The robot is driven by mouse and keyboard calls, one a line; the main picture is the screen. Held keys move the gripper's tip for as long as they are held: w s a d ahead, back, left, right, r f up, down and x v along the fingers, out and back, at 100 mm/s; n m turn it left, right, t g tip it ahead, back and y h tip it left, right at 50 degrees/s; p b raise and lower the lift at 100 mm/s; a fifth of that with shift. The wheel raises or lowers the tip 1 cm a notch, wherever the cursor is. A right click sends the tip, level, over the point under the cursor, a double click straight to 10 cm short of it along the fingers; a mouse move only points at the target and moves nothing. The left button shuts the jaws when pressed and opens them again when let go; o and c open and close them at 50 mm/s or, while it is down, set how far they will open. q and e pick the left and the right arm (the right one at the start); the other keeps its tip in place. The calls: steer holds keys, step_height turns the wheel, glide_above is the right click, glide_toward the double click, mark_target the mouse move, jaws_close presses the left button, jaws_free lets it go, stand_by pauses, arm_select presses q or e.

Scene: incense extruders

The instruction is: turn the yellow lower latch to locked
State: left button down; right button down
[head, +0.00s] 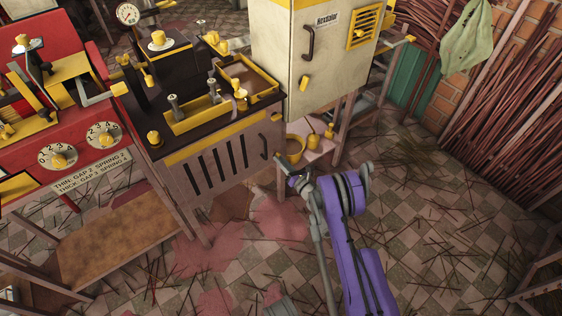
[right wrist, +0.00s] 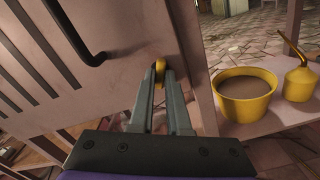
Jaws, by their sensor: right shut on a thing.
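The yellow lower latch (right wrist: 160,66) is a small knob near the right edge of the pale slotted lower panel (right wrist: 110,75), which also shows in the head view (head: 212,170). My right gripper (right wrist: 162,76) is shut on the latch, with its two grey fingers at either side of it. Only the latch's rounded end shows, so I cannot tell how it is turned. In the head view my right gripper (head: 284,170) is at the panel's right end, and I cannot make out the latch there.
A dark handle (right wrist: 78,38) sticks out of the panel left of my fingers. Close on the right, a low shelf (right wrist: 245,125) holds a yellow bowl (right wrist: 246,92) and a yellow oil can (right wrist: 300,84). Open tiled floor (head: 440,240) lies at the right, strewn with sticks.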

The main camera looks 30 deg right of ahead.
steer(key=m+p, duration=0.1)
steer(key=m, duration=1.1)
steer(key=shift+m, duration=0.3)
steer(key=shift+a+m, duration=0.1)
steer(key=shift+m, duration=0.2)
steer(key=c, duration=0.9)
jaws_free()
